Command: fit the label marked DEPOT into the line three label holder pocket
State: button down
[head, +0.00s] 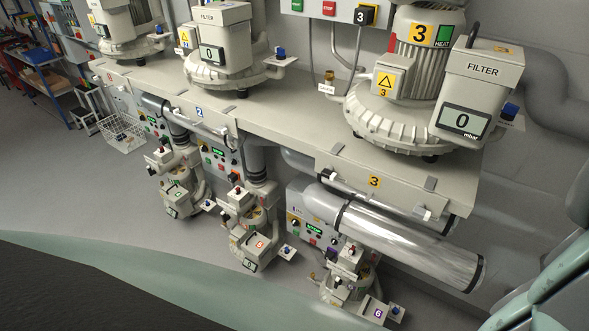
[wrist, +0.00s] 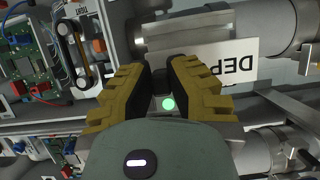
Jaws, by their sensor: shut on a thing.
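My gripper (wrist: 172,68) is in the wrist view, with its yellow-and-black fingers shut on a white label (wrist: 238,62). The label sticks out to the right of the fingers. A grey plate with a raised edge (wrist: 187,30) lies just beyond the fingertips, in front of a grey pipe. I cannot tell whether it is the label holder pocket, or whether the label touches it. In the head view the line three blower (head: 405,120) stands at the right. My gripper is not visible there.
The yellow 3 plate (head: 374,182) is on the shelf front, above a large shiny pipe (head: 410,240). Smaller blowers (head: 350,285) stand below. In the wrist view a green circuit board (wrist: 32,60) and wiring are at the left. Open floor (head: 60,185) lies at the left.

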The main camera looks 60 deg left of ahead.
jog(key=b+x, duration=0.4)
jog(key=x, duration=0.3)
jog(key=shift+d, duration=0.2)
jog(key=shift+w+f+b, duration=0.1)
jog(key=shift+f+b, duration=0.25)
jog(key=shift+b, duration=0.35)
dwell(1.0)
jog(key=c, duration=1)
grip_release()
notch_tip(320, 180, up, 10)
jog(key=shift+r, duration=0.1)
